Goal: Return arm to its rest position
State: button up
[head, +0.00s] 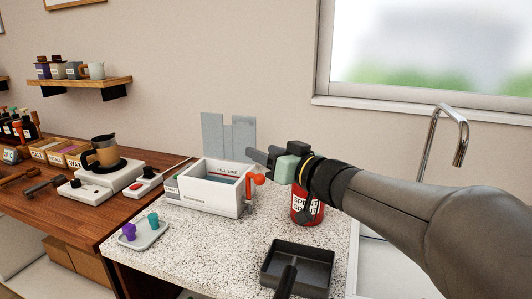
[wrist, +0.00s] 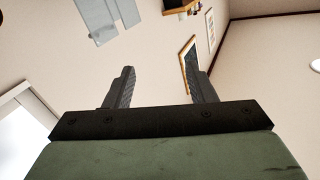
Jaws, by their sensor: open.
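My gripper (wrist: 160,88) shows in the wrist view with its two dark fingers spread wide apart and nothing between them. In the head view my gripper (head: 262,156) is at the end of my arm, which reaches in from the right. It hangs in the air above the right end of a white box marked with a fill line (head: 205,200), close to an orange-red handle (head: 256,180) on that box. I cannot tell the exact gap between them.
A red canister (head: 307,213) stands under my wrist. A dark square pan (head: 322,268) is at the front right, and a grey tray (head: 143,237) with purple and teal droppers is at the front left. A grey panel (head: 213,128) stands behind the box. A tap (head: 462,140) rises at right.

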jog(key=s+d+f+m+g+h+p, duration=0.1)
jog(key=s+d+f+m+h+p, duration=0.2)
jog(key=d+f+h, duration=0.25)
jog(key=s+d+f+m+g+h+p, duration=0.2)
jog(key=d+f+m+h, duration=0.1)
jog(key=d+f+h, duration=0.3)
jog(key=s+f+g, duration=0.1)
jog(key=s+f, duration=0.1)
jog(key=s, duration=0.1)
jog(key=s+d+f+g+h+p, duration=0.1)
jog(key=s+g, duration=0.1)
jog(key=s, duration=0.2)
jog(key=s+d+f+g+p, duration=0.1)
jog(key=s+f+g, duration=0.1)
jog(key=s, duration=0.1)
jog(key=shift+s+d+f+h, duration=0.2)
jog(key=shift+s+f+h, duration=0.05)
jog(key=shift+s+f, duration=0.1)
jog(key=s+a+f+g, duration=0.1)
jog(key=s+g, duration=0.1)
jog(key=s, duration=0.3)
jog(key=s+a+f+g+y+p, duration=0.1)
jog(key=s+a+f+g, duration=0.1)
jog(key=s, duration=0.4)
jog(key=shift+s+n+g+y, duration=0.3)
jog(key=shift+g, duration=0.4)
